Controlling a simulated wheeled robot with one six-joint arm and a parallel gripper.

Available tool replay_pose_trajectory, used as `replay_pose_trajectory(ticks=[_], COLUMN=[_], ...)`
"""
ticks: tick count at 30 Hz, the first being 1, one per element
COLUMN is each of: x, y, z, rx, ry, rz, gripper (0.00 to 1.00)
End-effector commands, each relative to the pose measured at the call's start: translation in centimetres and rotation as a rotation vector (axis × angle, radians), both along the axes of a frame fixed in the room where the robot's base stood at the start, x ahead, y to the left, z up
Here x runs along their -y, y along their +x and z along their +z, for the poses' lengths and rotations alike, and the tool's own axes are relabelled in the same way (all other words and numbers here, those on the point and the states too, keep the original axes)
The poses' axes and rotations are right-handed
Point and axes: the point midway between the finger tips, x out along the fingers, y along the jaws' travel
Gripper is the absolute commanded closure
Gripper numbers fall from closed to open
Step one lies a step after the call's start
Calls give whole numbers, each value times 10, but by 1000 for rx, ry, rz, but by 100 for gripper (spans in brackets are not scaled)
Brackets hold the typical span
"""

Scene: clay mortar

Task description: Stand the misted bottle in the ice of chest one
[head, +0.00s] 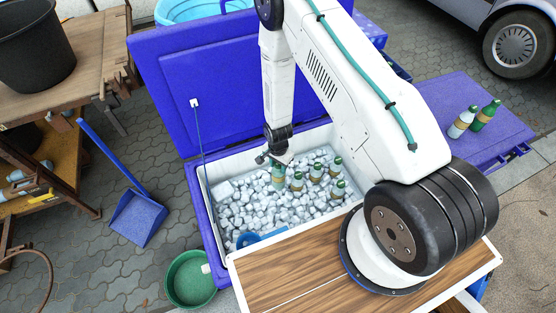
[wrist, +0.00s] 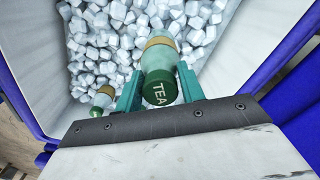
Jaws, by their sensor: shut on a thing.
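My gripper (head: 274,158) is shut on a bottle (head: 278,175) with a pale green body, tan band and green cap. The wrist view shows this bottle (wrist: 161,56) between the teal fingers, its cap marked TEA toward the camera. Its body looks clouded, as if misted. It hangs cap up over the ice (head: 248,205) of the open blue chest (head: 206,222). I cannot tell whether its base touches the ice. Several other green-capped bottles (head: 316,172) stand in the ice to its right. No chest number is legible.
A pale bottle (head: 461,123) and a green bottle (head: 485,116) stand on a closed blue lid (head: 468,92) at right. The raised chest lid (head: 225,80) is behind my arm. A blue scoop (head: 250,239) lies at the ice's near edge, beside a wooden top (head: 300,275).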

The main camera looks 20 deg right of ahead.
Motion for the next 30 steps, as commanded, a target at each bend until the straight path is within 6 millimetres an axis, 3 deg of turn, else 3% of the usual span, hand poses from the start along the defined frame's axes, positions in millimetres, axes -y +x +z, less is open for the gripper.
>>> replay_pose_trajectory(ticks=[21, 30], x=[0, 0], y=[-1, 0], z=[-87, -111], rx=[-1, 0], ry=[-1, -1], rz=[0, -1], gripper=[84, 84])
